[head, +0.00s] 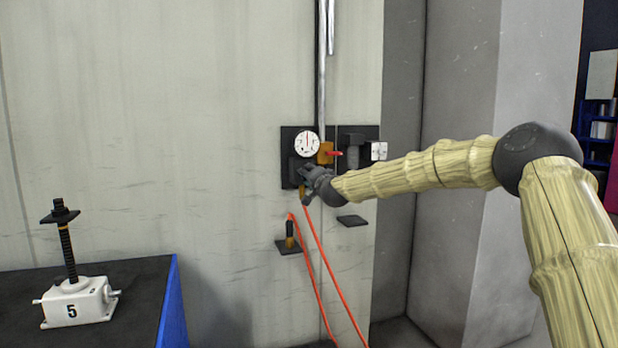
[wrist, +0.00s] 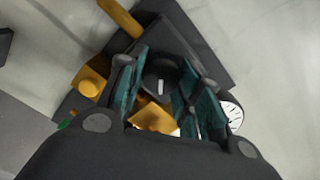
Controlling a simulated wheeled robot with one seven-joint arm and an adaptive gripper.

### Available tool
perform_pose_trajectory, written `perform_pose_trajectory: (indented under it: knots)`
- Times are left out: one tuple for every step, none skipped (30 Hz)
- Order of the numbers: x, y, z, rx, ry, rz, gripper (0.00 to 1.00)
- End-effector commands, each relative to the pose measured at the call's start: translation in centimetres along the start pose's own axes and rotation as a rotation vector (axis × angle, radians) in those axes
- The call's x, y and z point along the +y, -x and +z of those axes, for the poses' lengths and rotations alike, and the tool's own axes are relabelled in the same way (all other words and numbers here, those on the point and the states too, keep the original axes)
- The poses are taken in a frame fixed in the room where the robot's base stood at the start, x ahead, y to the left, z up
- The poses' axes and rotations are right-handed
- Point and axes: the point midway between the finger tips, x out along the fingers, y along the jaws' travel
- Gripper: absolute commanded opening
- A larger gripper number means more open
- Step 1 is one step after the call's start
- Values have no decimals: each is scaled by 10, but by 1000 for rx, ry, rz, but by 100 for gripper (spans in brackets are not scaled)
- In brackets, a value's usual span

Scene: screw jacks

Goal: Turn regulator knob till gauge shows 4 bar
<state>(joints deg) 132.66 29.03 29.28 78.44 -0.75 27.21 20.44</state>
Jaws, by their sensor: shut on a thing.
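The round white gauge (head: 306,144) sits on a dark panel (head: 288,133) on the wall. Part of the gauge also shows at the right in the wrist view (wrist: 233,117). The dark regulator knob (wrist: 160,78), with a white mark on its face, lies between the teal finger pads of my gripper (wrist: 158,88). My gripper (head: 307,174) is shut on the knob, just below the gauge. In the head view the gripper hides the knob.
An orange hose (head: 322,262) hangs below the panel, beside small shelves (head: 352,221). A screw jack (head: 78,301) stands on the bench (head: 140,275) at left.

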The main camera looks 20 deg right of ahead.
Motion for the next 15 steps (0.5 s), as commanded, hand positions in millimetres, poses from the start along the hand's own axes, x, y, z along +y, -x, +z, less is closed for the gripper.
perform_pose_trajectory:
  knots:
    - [2,0,0,1,0,2,38]
    - [2,0,0,1,0,2,43]
    - [2,0,0,1,0,2,51]
    - [2,0,0,0,0,2,56]
    - [2,0,0,0,0,1,56]
    - [1,0,0,0,0,1,56]
    - [1,0,0,0,0,1,56]
    - [1,0,0,0,0,1,56]
    - [1,0,0,0,1,1,56]
    - [1,0,0,0,1,1,56]
    - [1,0,0,0,1,1,56]
    - [1,0,0,0,1,0,56]
    - [0,0,0,0,1,0,56]
    - [0,1,0,0,1,0,56]
    - [0,2,0,0,1,0,56]
